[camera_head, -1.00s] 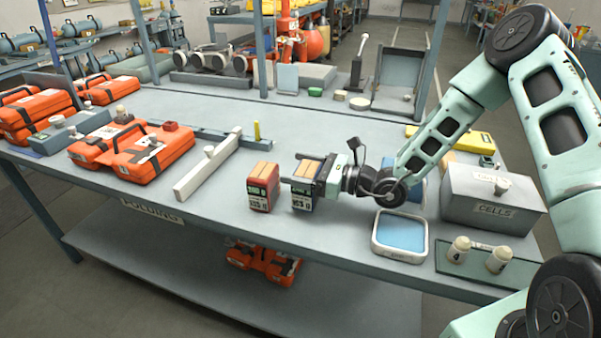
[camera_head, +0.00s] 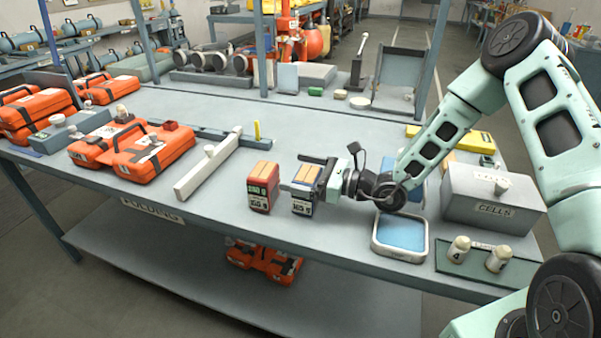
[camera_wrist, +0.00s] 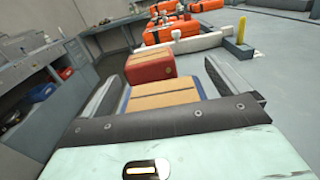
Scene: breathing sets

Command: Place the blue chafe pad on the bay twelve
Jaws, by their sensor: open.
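A small upright block (camera_head: 304,201) with a tan top, blue edges and a dark labelled front stands on the table. It is the likeliest blue chafe pad, but I cannot read its name. My gripper (camera_head: 310,171) is open around its upper part, with a finger on each side. In the wrist view the block's tan top (camera_wrist: 163,95) lies between the spread fingers, with a gap visible on the right. A similar red block (camera_head: 263,188) stands just left of it. I cannot make out a marking for bay twelve.
A white-rimmed tray (camera_head: 401,255) with a blue inside lies right of the gripper. A grey box (camera_head: 490,208) marked CELLS stands farther right. A white divider bar (camera_head: 208,168) and orange cases (camera_head: 150,152) lie left.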

